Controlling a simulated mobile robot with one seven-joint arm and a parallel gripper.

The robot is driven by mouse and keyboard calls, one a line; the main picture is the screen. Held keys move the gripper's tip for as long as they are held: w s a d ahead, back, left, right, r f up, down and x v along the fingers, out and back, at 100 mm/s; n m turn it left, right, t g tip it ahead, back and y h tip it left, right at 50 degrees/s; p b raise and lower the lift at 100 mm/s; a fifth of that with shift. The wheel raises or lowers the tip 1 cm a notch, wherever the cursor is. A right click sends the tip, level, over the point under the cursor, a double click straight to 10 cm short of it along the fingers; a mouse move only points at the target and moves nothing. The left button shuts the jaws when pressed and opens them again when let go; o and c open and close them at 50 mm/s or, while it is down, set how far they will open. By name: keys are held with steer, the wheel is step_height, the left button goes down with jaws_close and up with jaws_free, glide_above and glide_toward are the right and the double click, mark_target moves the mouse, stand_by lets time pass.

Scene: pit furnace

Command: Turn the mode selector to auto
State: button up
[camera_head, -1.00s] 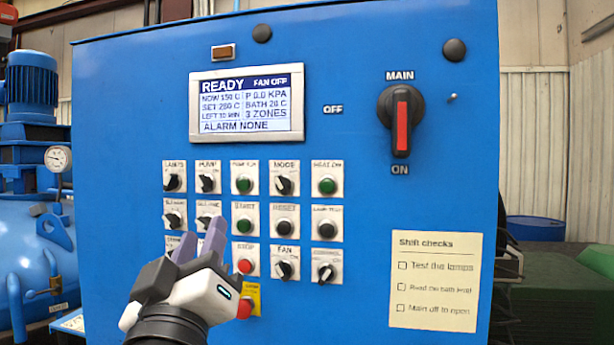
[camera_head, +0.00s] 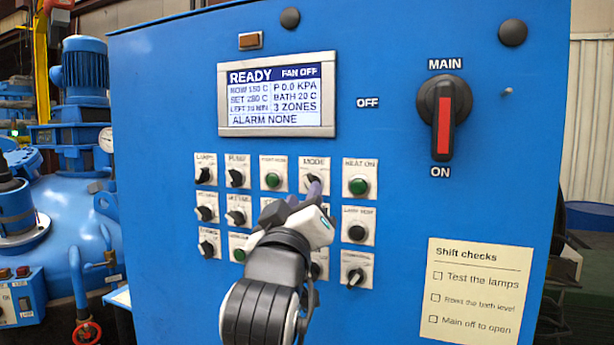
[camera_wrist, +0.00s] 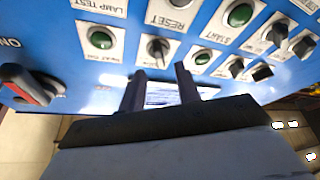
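The mode selector (camera_head: 311,180) is a small black knob on a white plate labelled MODE, in the top row of the blue panel, left of the green HEAT ON button. My fingertips partly cover it in the head view, so its pointer direction is hard to read. In the wrist view, where the panel appears upside down, the knob (camera_wrist: 157,48) lies just beyond and between my fingertips. My gripper (camera_head: 303,193) is just below the knob, and its two fingers stand apart in the wrist view (camera_wrist: 160,72) with nothing held. I cannot tell whether a finger touches the knob.
The green HEAT ON button (camera_head: 358,185) and a green button (camera_head: 272,181) flank the selector closely. Above is a display (camera_head: 277,95) reading READY, ALARM NONE. The large main switch (camera_head: 443,115), with a red handle, is at right. My arm hides several lower controls.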

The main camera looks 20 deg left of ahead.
mark_target(308, 184)
steer(key=shift+p+x, duration=0.55)
steer(key=shift+x, duration=1.55)
steer(key=shift+c, duration=0.4)
jaws_close()
